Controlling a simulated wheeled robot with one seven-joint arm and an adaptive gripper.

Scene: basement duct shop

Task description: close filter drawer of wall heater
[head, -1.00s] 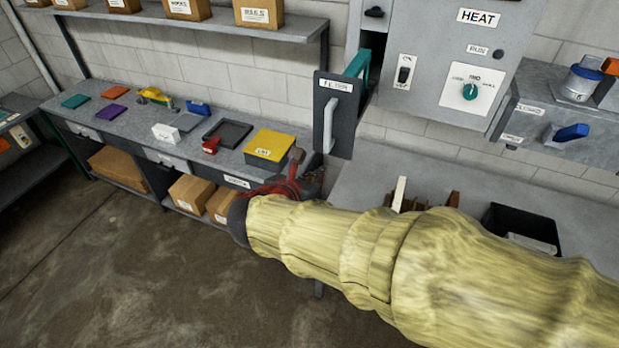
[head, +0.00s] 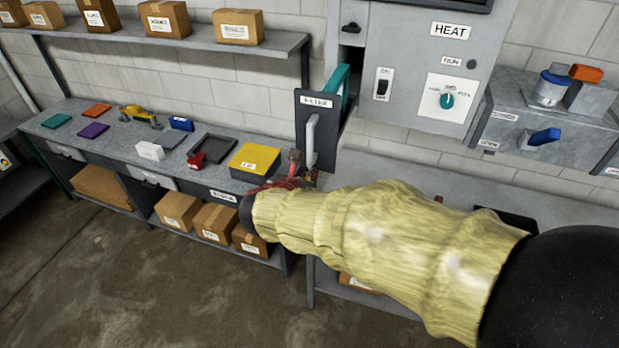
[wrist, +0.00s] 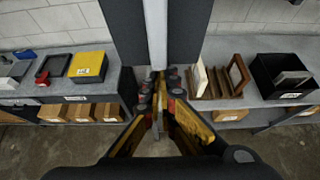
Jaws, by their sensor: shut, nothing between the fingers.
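The filter drawer (head: 322,135) of the wall heater (head: 416,65) stands pulled out, its dark front labelled FILTER and a teal filter frame (head: 343,84) showing behind it. A pale upright handle (head: 310,141) is on the drawer front. My gripper (head: 297,170) is just below the drawer front, at the end of my yellow-sleeved arm. In the wrist view my gripper (wrist: 158,84) has its fingertips together, close under the lower end of the handle (wrist: 156,35). Whether they touch it I cannot tell. The gripper is shut and empty.
A left workbench (head: 100,133) holds a yellow-topped box (head: 254,160), a black tray (head: 212,148) and small coloured items. Right of the gripper, the wrist view shows a wooden rack (wrist: 219,81) and a black bin (wrist: 285,74). A damper box with a blue lever (head: 543,137) is at right.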

